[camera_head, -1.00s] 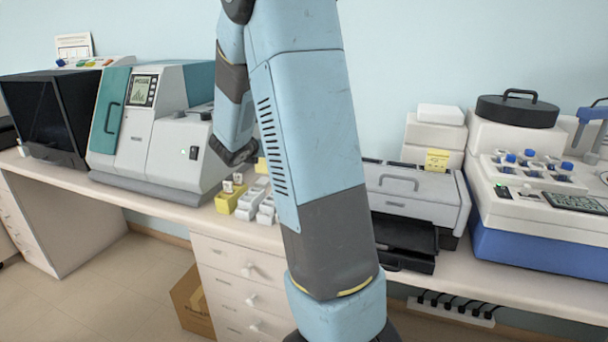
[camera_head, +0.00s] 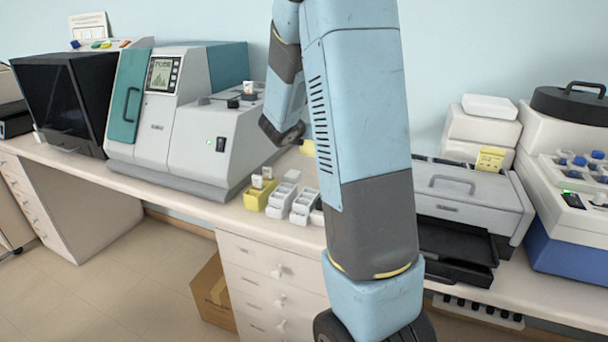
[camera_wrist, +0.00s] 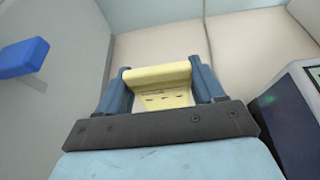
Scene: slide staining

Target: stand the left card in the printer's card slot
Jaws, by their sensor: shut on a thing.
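In the wrist view my gripper (camera_wrist: 163,88) is shut on a yellow card (camera_wrist: 160,76), which looks folded and carries small dark print. One finger is at each side of it. In the head view my own arm hides the gripper; a bit of yellow (camera_head: 308,148) shows beside the arm, probably the held card. A second yellow card (camera_head: 490,158) stands behind the grey printer-like machine (camera_head: 475,207), against white boxes. This machine has a handle and a black front tray. I cannot make out a card slot.
A yellow rack (camera_head: 254,200) and pale racks (camera_head: 282,200) stand on the bench left of my arm. Farther left are a grey-teal machine (camera_head: 160,135) and a black-fronted box (camera_head: 65,100). A white-blue instrument (camera_head: 570,225) is at right.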

